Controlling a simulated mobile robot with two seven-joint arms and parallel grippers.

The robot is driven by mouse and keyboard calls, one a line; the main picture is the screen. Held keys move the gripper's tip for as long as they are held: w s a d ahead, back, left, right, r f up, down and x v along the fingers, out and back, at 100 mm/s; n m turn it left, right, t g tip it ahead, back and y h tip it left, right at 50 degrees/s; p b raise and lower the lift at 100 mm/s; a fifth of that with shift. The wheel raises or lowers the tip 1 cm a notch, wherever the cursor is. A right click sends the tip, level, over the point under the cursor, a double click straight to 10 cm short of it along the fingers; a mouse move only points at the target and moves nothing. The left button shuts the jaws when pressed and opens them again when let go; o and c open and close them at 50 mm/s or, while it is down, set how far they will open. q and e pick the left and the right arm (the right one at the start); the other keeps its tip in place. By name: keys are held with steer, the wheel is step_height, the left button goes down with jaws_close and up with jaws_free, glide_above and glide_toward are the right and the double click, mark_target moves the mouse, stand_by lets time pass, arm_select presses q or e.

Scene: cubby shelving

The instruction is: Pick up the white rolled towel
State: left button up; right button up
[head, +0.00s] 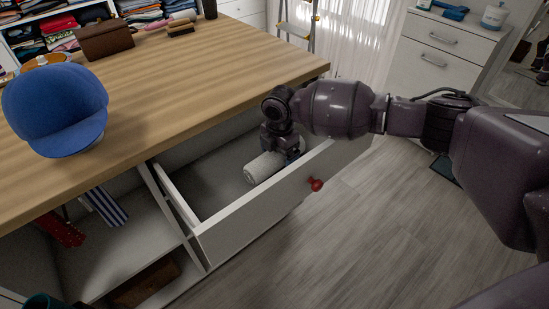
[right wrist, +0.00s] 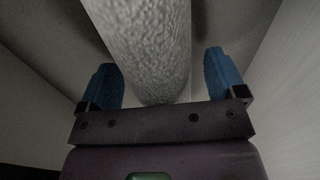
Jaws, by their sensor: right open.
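The white rolled towel (head: 264,166) lies in the open drawer (head: 252,215) under the wooden counter. My right gripper (head: 291,157) reaches down into the drawer at the towel's right end, which it partly hides. In the right wrist view the towel (right wrist: 146,45) runs between the two blue fingertips of my right gripper (right wrist: 161,82). The fingers are spread wide, with a visible gap on each side of the towel. My left gripper is not in view.
The drawer front with a red knob (head: 316,184) stands close beside my right gripper. The wooden counter (head: 190,85) overhangs the drawer's back and carries a blue cap (head: 55,108) and a brown box (head: 104,40). Open floor lies to the right.

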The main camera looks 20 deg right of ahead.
steer(key=shift+r, duration=0.1)
steer(key=c, duration=1.1)
steer(key=shift+o, duration=0.2)
steer(key=shift+r, duration=0.1)
